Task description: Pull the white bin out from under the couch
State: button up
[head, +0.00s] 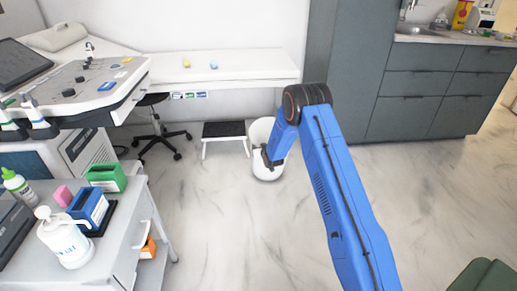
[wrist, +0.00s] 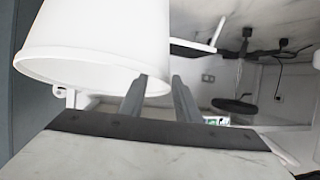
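The white bin (head: 268,172) stands upright on the floor under the right end of the white couch (head: 225,62), just right of the step stool. My gripper (head: 271,158) is at the bin's near upper part and hides some of it. In the upside-down wrist view the bin (wrist: 90,35) fills the upper left, with its rim toward the bottom. My two grey fingers (wrist: 160,90) stand apart, with a narrow gap between them. They overlap the bin's edge near the rim. Whether they touch the wall is unclear.
A step stool (head: 224,131) stands close left of the bin, with a wheeled stool (head: 158,130) beyond. Dark cabinets (head: 420,100) are at the right. A white cart (head: 120,225) is at the near left. The marble floor (head: 240,225) in front is clear.

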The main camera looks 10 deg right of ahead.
jog(key=shift+s, duration=0.1)
jog(key=v, duration=1.7)
jog(key=shift+r, duration=0.2)
jog(key=shift+c, duration=0.5)
